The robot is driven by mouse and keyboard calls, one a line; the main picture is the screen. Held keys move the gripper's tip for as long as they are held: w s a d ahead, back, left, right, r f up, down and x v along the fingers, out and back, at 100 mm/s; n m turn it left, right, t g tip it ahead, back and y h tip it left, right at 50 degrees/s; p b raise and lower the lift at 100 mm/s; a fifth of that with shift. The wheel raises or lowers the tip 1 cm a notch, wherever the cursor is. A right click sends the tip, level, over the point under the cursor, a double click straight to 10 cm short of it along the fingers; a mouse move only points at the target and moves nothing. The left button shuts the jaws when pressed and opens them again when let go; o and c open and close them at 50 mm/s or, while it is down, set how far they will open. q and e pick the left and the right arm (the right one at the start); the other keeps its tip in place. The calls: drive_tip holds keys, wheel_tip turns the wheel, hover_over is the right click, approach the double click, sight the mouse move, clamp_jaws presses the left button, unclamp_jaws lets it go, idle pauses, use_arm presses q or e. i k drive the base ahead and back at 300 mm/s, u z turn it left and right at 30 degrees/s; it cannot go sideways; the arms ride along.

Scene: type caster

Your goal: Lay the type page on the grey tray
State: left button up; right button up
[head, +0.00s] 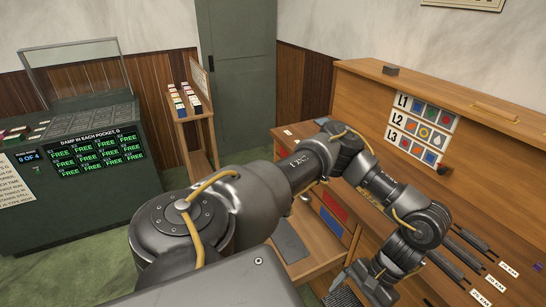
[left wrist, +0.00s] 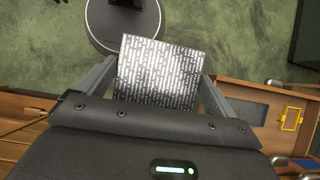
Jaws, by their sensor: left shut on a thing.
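The type page (left wrist: 160,75), a silvery block with rows of raised type, sits between the two fingers of my left gripper (left wrist: 158,85) in the left wrist view. The gripper is shut on it, and green floor shows beyond. In the head view my left gripper (head: 362,287) is at the bottom, right of centre, and part of the page (head: 342,297) shows at the frame's edge. A flat grey piece that looks like the grey tray (head: 292,240) lies on the wooden bench, left of the gripper. My right gripper is not in view.
The wooden bench (head: 312,262) has red (head: 333,206) and blue (head: 331,223) panels. Its tall back carries a board marked L1 to L3 (head: 422,128). Dark bars (head: 460,262) lie at the right. A green cabinet (head: 85,205) and a wooden stand (head: 190,115) are at the left.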

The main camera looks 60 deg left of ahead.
sight(282, 234)
drive_tip(key=z, duration=2.95)
drive_tip(key=k, duration=2.6)
drive_tip(key=u, duration=1.65)
